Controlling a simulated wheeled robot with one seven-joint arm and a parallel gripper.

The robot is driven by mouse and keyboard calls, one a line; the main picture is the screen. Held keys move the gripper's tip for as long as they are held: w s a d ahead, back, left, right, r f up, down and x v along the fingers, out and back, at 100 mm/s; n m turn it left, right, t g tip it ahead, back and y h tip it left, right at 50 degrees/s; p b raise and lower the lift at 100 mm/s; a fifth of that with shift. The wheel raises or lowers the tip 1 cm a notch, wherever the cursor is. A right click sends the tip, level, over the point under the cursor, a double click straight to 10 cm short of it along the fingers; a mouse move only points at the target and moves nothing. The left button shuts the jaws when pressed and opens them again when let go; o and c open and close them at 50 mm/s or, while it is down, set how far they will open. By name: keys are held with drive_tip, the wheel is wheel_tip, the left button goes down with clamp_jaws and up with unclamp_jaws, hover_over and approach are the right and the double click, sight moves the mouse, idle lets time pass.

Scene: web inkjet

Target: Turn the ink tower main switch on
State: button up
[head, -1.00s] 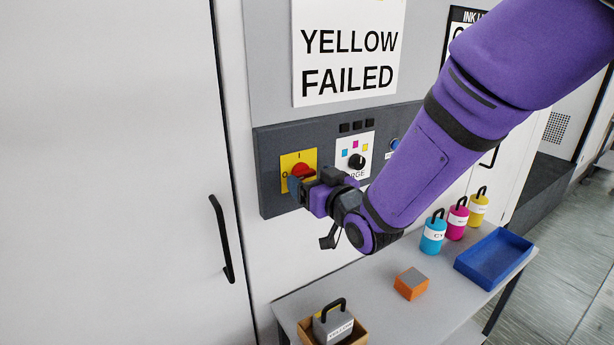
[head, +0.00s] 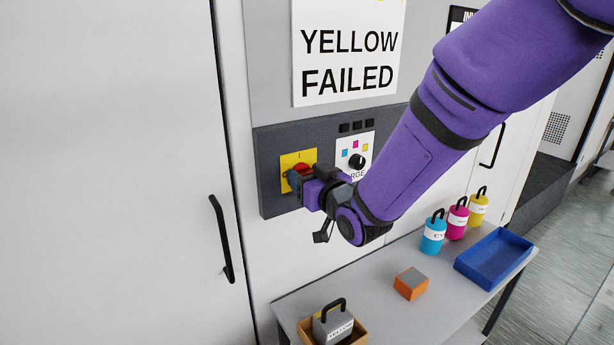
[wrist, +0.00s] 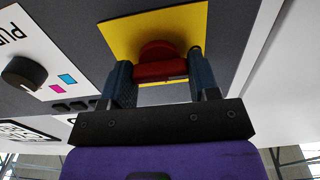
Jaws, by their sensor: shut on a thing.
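The main switch is a red rotary knob (head: 302,170) on a yellow plate (head: 287,160) marked "I" at the top, set in the dark grey panel (head: 268,192). The knob also shows in the wrist view (wrist: 160,66), with its bar lying across between two blue-grey fingers. My gripper (head: 297,186) is at the knob, with a finger on either side of the red bar (wrist: 160,72). It is shut on the knob. In the head view the gripper hides the knob's lower part and part of the plate's lettering.
A black purge knob (head: 357,161) sits right of the switch, close to my wrist.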

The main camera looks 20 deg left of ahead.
drive_tip(key=shift+m, duration=0.3)
drive_tip(key=m, duration=1.7)
drive_tip(key=shift+d+f, duration=0.1)
idle(0.3)
drive_tip(key=o, duration=0.9)
drive_tip(key=shift+d, duration=0.1)
